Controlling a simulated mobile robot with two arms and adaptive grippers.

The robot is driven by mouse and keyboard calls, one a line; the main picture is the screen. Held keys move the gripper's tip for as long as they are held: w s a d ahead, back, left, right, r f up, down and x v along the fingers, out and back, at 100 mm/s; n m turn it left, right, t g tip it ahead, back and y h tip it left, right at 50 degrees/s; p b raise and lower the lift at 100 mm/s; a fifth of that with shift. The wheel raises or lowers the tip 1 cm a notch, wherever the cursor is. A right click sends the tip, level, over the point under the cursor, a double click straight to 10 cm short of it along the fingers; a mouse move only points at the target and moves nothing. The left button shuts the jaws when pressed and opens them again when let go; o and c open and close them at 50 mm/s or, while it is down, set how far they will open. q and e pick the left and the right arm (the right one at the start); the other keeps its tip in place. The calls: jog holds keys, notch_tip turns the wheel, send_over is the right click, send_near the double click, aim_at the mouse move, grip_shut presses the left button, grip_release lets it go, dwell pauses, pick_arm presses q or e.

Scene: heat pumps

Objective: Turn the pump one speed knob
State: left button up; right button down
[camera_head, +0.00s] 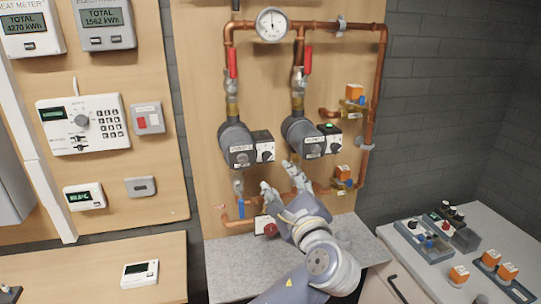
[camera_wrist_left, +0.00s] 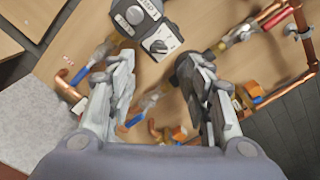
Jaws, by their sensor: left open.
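Two grey pumps hang on the pipework in the head view, a left pump (camera_head: 237,145) and a right pump (camera_head: 302,136). Each has a dark box with a knob at its right, the left box (camera_head: 263,147) and the right box (camera_head: 331,139), which shows a green light. Their labels are too small to read surely. My left gripper (camera_head: 280,181) is open and empty, below and between the pumps, apart from both knobs. In the left wrist view a pump box with a white dial and knob (camera_wrist_left: 159,45) shows just beyond the open fingertips (camera_wrist_left: 160,62). My right gripper is out of view.
Copper pipes (camera_head: 377,90) with red-handled valves (camera_head: 307,60) and a gauge (camera_head: 272,25) surround the pumps. A blue valve handle (camera_head: 240,208) sits below left. A control panel (camera_head: 82,124) is on the left board. A grey table (camera_head: 480,240) holds loose parts at right.

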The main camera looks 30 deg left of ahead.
aim_at(268, 160)
pick_arm(q)
jog(key=p+x, duration=0.3)
jog(key=x, duration=0.6)
jog(key=shift+a, duration=0.1)
jog(key=shift+w+a+f, duration=0.2)
jog(key=shift+w+a, duration=0.35)
jog(key=shift+c, duration=0.8)
jog(key=c, duration=0.9)
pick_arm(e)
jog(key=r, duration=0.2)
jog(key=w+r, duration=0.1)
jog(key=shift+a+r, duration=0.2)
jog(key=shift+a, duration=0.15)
